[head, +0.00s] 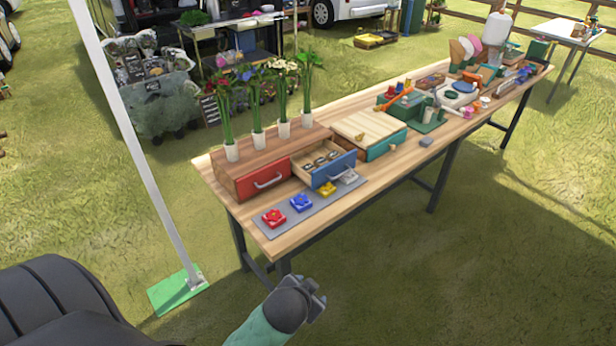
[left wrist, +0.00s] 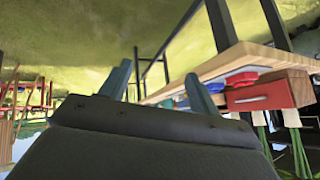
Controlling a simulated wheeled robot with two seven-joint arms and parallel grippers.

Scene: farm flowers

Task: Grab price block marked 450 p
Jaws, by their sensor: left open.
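No marking 450 p can be read on anything in view, so I cannot tell which thing is that price block. In the head view, a grey mat (head: 327,204) on the table bears a red block (head: 274,218), a blue block (head: 300,203), a yellow block (head: 326,188) and a pale item (head: 348,176). An open blue-fronted drawer (head: 334,172) behind it holds several small pieces (head: 320,160). My left gripper (head: 317,298) is in front of the table's near end, apart from everything. In the left wrist view its fingers (left wrist: 160,88) are spread and empty. My right gripper is out of view.
A shut red drawer (head: 263,181) sits left of the open one, with several potted flowers (head: 257,139) above. A wooden box (head: 369,133) and tools stand farther along the table (head: 400,172). A white pole (head: 140,145) rises from a green base (head: 178,291) at left.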

